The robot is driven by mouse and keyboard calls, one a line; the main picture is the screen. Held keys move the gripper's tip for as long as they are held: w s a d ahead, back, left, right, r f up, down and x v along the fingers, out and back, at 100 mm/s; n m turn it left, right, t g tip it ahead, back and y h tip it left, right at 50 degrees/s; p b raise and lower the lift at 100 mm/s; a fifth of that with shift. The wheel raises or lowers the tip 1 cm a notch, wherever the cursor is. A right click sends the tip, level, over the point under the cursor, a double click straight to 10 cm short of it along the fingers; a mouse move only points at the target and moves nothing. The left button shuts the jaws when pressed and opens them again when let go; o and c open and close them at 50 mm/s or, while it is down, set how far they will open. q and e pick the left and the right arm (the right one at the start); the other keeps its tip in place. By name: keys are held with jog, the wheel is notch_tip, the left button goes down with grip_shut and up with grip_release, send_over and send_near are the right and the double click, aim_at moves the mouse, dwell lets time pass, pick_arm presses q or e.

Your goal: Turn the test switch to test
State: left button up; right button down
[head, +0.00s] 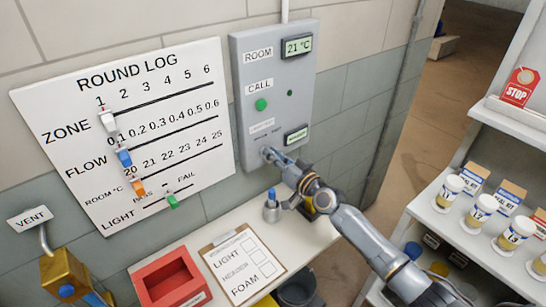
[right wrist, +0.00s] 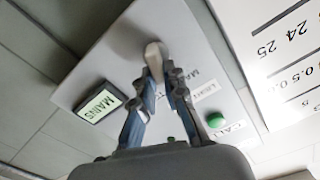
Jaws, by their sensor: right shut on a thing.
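The grey wall panel (head: 275,75) carries a small switch below the call button, next to a lit display (head: 297,135). My right gripper (head: 270,154) is at the panel's lower left, its fingers on the switch. In the right wrist view the pale switch lever (right wrist: 153,56) stands between my fingertips, which are shut on it. The display (right wrist: 99,103) there reads MAINS, upside down. Small labels beside the lever are partly hidden by my fingers. I cannot tell which label the lever points to. My left gripper is not in view.
A green call button (head: 261,105) is above the switch. The round log board (head: 190,75) hangs to the left. A shelf with several jars (head: 480,208) stands right.

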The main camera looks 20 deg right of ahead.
jog(key=shift+w+d+f+m+b, duration=0.1)
jog(key=shift+m+b, duration=0.2)
jog(key=shift+m, duration=0.95)
jog(key=shift+s+d+f+m+b, duration=0.15)
jog(key=shift+m+b, duration=0.15)
jog(key=shift+m, duration=0.9)
jog(key=shift+w+d+f+m+b, duration=0.15)
jog(key=shift+m+b, duration=0.15)
jog(key=shift+m, duration=0.95)
jog(key=shift+r, duration=0.1)
jog(key=c, duration=1.4)
grip_release()
jog(key=v, duration=1.2)
